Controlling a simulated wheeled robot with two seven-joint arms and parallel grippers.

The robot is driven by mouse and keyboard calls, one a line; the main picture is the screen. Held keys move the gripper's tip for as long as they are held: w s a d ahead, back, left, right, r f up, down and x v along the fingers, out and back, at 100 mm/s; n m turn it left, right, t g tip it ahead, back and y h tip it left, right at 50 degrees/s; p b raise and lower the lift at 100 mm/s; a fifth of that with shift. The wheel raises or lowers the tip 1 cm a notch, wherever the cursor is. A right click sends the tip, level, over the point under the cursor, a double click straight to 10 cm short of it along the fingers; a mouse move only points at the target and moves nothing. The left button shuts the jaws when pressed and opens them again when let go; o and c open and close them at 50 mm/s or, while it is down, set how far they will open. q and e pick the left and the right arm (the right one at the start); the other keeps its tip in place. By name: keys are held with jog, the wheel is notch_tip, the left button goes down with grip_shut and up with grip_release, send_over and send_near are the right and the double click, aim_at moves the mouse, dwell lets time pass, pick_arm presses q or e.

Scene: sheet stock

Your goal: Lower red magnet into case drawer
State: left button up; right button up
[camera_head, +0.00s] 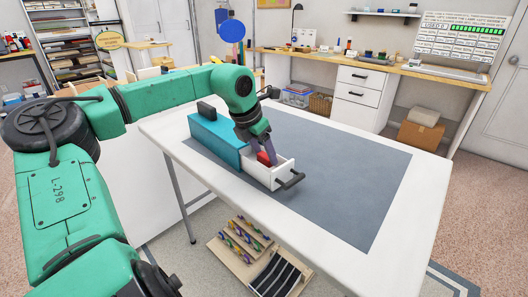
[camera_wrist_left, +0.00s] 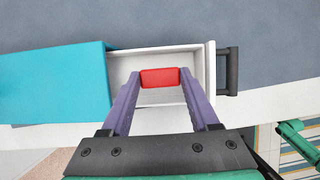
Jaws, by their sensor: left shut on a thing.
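A teal case (camera_head: 217,137) stands on the table with its white drawer (camera_head: 284,174) pulled out, a dark handle (camera_head: 290,180) on the drawer's front. My left gripper (camera_head: 267,154) points down over the drawer. In the left wrist view its two purple fingers (camera_wrist_left: 160,80) are shut on the red magnet (camera_wrist_left: 160,78), one at each end. The magnet (camera_head: 265,158) is at the drawer's opening, between its walls as seen from above. I cannot tell if it touches the drawer floor. The case (camera_wrist_left: 55,83) lies left of the drawer (camera_wrist_left: 211,70) in the wrist view. My right gripper is not in view.
A grey mat (camera_head: 340,178) covers much of the white table (camera_head: 425,190), and its right part is clear. A dark block (camera_head: 206,110) sits on top of the case. A wooden rack (camera_head: 240,240) stands on the floor below the table's front edge.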

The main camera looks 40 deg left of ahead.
pick_arm(q)
jog(key=shift+f+b, duration=1.05)
jog(key=shift+f, duration=0.4)
dwell(0.5)
jog(key=o, duration=1.4)
jog(key=shift+o, duration=0.2)
jog(key=p+v, duration=0.1)
jog(key=v, duration=1.3)
jog(key=shift+s+r, duration=0.2)
jog(key=shift+r, duration=0.05)
